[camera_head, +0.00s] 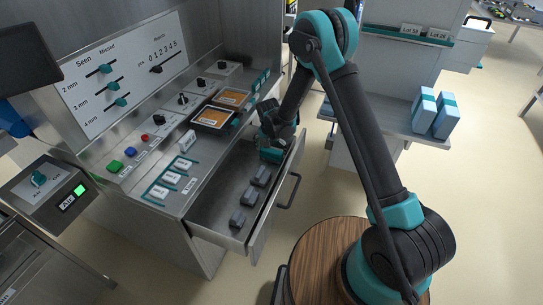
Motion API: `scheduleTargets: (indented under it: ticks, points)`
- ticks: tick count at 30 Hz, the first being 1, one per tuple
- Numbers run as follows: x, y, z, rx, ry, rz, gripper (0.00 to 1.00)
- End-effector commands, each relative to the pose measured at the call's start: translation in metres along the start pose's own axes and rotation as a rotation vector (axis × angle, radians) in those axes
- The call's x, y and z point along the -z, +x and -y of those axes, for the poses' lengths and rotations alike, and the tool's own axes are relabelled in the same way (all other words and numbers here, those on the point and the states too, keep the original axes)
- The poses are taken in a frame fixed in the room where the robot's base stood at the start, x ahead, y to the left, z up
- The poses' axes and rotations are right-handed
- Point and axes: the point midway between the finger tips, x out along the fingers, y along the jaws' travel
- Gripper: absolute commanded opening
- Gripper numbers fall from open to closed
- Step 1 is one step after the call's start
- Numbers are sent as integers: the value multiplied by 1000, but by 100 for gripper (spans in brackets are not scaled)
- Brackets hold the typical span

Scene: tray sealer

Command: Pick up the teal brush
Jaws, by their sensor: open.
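A teal block-like thing (271,155), which looks like the teal brush, is at the far end of the open drawer (218,207). It is partly hidden by my gripper, so its full shape does not show. My gripper (275,144) points down over the far end of the drawer, right at the teal thing. It is open. The frame is too coarse to tell whether the fingers touch the teal thing or stand around it.
Several grey blocks (250,195) lie in a row in the drawer. The drawer front with its handle (289,191) stands out on the right. The panel above holds knobs, buttons and orange-filled trays (213,117). A side shelf (385,124) carries blue boxes (445,116).

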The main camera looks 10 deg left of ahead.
Motion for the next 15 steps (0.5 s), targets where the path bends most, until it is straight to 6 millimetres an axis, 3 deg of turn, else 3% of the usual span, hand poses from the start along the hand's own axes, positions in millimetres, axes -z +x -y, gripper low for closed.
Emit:
scheduleTargets:
  ticks: [3,11,15]
  points:
    - [0,11,0,0,0,0,100]
    - [0,13,0,0,0,0,100]
    - [0,13,0,0,0,0,85]
